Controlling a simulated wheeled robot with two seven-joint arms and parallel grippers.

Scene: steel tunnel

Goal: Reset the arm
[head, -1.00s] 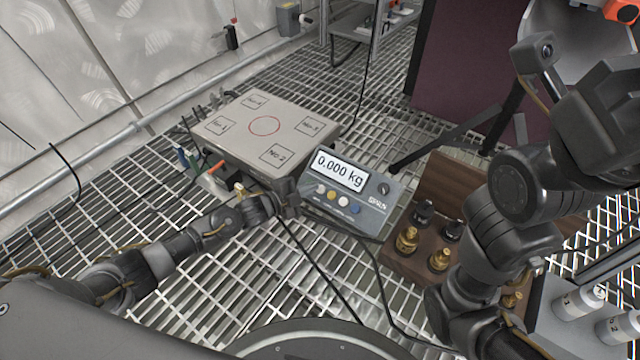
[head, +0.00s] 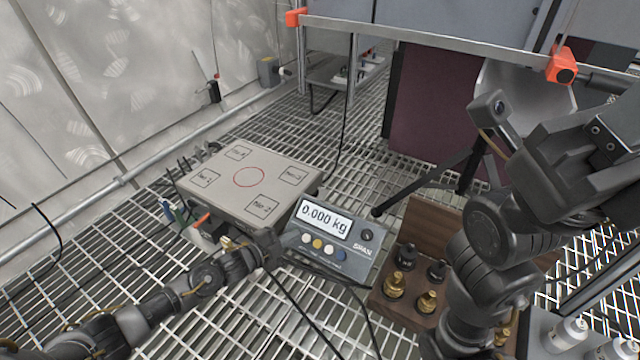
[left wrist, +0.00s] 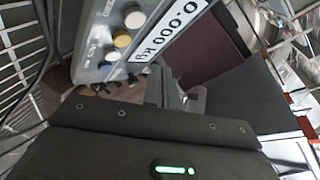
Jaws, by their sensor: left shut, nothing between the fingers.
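My left arm comes in from the lower left of the head view. Its gripper (head: 270,246) is beside the scale's display unit (head: 335,228), between it and the near side of the weighing platform (head: 215,188). In the left wrist view the fingers (left wrist: 178,92) are together and empty, in front of the display unit (left wrist: 115,50), which reads 0.000 kg. My right arm (head: 490,225) is folded upward at the right of the head view. I cannot make out its fingers.
A wooden block (head: 388,303) with brass and dark weights stands right of the display. Tripod legs (head: 430,183) and a maroon panel (head: 435,110) stand behind. White bottles (head: 567,334) are at lower right. Cables cross the grating floor (head: 235,318).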

